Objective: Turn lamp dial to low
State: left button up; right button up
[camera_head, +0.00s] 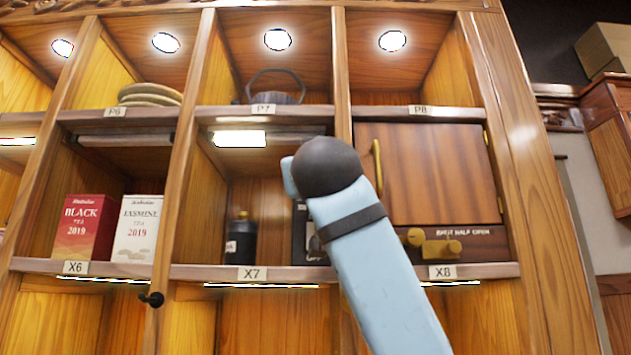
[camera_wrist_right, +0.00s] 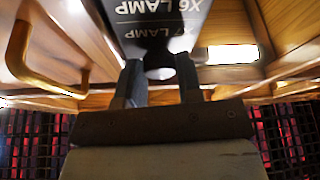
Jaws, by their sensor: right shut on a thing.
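The lamp panel (camera_wrist_right: 150,22) is black, with upside-down "X6 LAMP" and "X7 LAMP" lettering in the right wrist view. It shows partly behind my arm in the head view (camera_head: 302,235), at the right side of compartment X7. My right gripper (camera_wrist_right: 158,78) has one finger on each side of a small dial below the "X7 LAMP" lettering and is shut on it. The dial is mostly hidden, and its setting cannot be read. In the head view my right arm covers the gripper's fingers. My left gripper is not in view.
A black bottle (camera_head: 241,240) stands left of the panel in X7. A wooden door with a brass handle (camera_head: 377,166) is to the right, with brass knobs (camera_head: 442,248) beneath it. Tea boxes (camera_head: 137,228) stand in X6. A teapot (camera_head: 275,90) sits above, in P7.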

jog(key=m+h, duration=0.2)
jog(key=m, duration=0.1)
jog(key=shift+m, duration=0.7)
jog(key=o, duration=0.9)
